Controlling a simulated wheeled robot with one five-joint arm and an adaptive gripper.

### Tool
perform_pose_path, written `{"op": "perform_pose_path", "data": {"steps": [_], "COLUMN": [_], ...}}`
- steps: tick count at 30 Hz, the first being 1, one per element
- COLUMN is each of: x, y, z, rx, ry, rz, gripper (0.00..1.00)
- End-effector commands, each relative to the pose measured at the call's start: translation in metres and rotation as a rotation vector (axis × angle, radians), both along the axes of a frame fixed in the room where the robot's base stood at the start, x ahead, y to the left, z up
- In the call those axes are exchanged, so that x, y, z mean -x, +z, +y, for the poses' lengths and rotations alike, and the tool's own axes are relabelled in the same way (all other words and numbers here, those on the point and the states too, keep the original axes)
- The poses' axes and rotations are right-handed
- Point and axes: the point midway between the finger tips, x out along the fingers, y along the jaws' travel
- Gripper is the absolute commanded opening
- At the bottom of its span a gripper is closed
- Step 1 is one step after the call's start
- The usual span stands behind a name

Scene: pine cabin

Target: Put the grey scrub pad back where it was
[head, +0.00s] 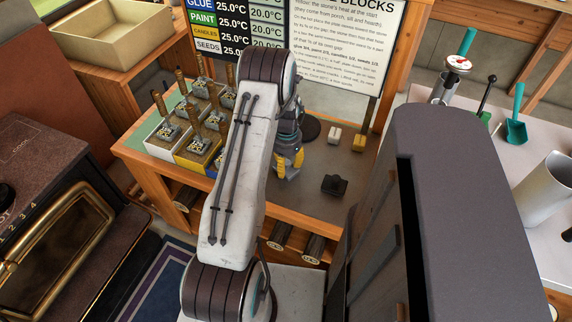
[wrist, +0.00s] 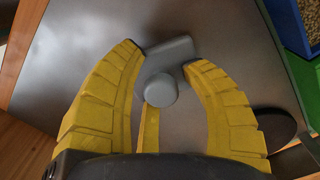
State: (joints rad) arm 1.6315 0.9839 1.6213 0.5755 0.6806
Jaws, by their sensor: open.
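In the wrist view the grey scrub pad (wrist: 178,50), with a round grey knob (wrist: 161,90), appears to lie on the grey metal bench top (wrist: 215,30). My gripper (wrist: 168,58) is open, with one yellow finger on each side of the pad and knob. Whether either finger touches the pad, I cannot tell. In the head view my gripper (head: 287,172) points down low over the bench, and the grey pad is not visible there.
White (head: 334,135), yellow (head: 359,143) and black (head: 334,185) knobbed blocks stand right of my gripper. A coloured bin rack (head: 163,153) holding several handled stamps stands left. A dark disc (head: 309,128) lies behind, below a sign board (head: 345,50). Bench between is clear.

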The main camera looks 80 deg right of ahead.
Motion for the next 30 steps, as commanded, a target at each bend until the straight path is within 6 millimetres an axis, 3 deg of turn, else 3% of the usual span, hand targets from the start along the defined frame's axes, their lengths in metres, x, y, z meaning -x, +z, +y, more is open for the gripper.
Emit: {"op": "perform_pose_path", "data": {"steps": [8,21,30], "x": [0.0,0.0,0.0], "y": [0.011,0.086,0.116], "z": [0.0,-0.004,-0.004], "rx": [0.0,0.002,-0.001], "ry": [0.0,0.0,0.0], "rz": [0.0,0.001,-0.001], "gripper": [0.49,0.49,0.49]}}
